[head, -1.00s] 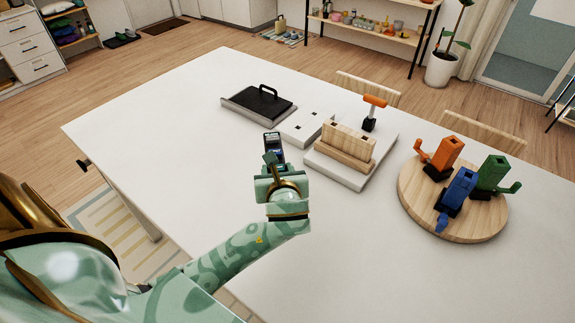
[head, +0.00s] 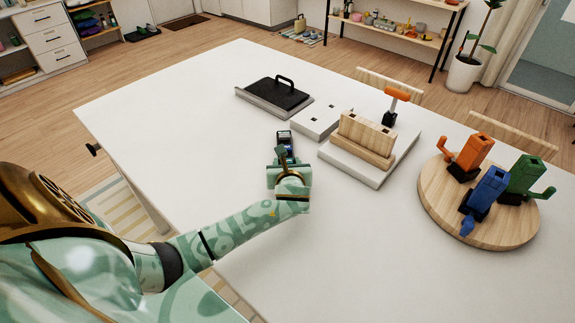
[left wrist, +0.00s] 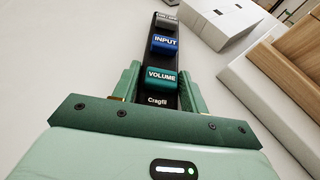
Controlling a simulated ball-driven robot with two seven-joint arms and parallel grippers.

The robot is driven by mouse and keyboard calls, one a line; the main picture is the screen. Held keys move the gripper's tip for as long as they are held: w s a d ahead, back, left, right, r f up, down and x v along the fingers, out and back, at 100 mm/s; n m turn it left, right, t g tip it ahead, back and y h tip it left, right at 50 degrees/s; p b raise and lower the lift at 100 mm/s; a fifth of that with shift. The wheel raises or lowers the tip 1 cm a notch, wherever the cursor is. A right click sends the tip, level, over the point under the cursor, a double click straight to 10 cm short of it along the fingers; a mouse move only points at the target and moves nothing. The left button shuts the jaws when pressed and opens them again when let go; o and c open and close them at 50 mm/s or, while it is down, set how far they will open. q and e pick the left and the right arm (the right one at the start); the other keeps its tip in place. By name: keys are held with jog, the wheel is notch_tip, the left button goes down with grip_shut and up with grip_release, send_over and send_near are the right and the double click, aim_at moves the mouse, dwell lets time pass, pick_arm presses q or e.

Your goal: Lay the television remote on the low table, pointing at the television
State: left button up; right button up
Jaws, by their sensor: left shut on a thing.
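The television remote, a slim black bar, shows in the left wrist view (left wrist: 164,60) with a blue INPUT button, a teal VOLUME button and a grey button at its far end. It also shows in the head view (head: 285,139), small and partly hidden by the gripper. My left gripper (head: 284,153) is shut on its near end; the fingers show on both sides in the left wrist view (left wrist: 158,92). The remote points away from me over the white table (head: 205,130). I cannot tell whether it touches the tabletop. No television is visible. My right gripper is not in view.
Beyond the remote are a white block (head: 319,121) and a black handled plate (head: 274,94). To the right stand a wooden slotted block (head: 366,138) on a white base and a round board (head: 455,222) with coloured figures. The table's left and front areas are clear.

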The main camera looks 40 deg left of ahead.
pick_arm(q)
jog(key=o, duration=1.1)
jog(key=shift+c, duration=0.2)
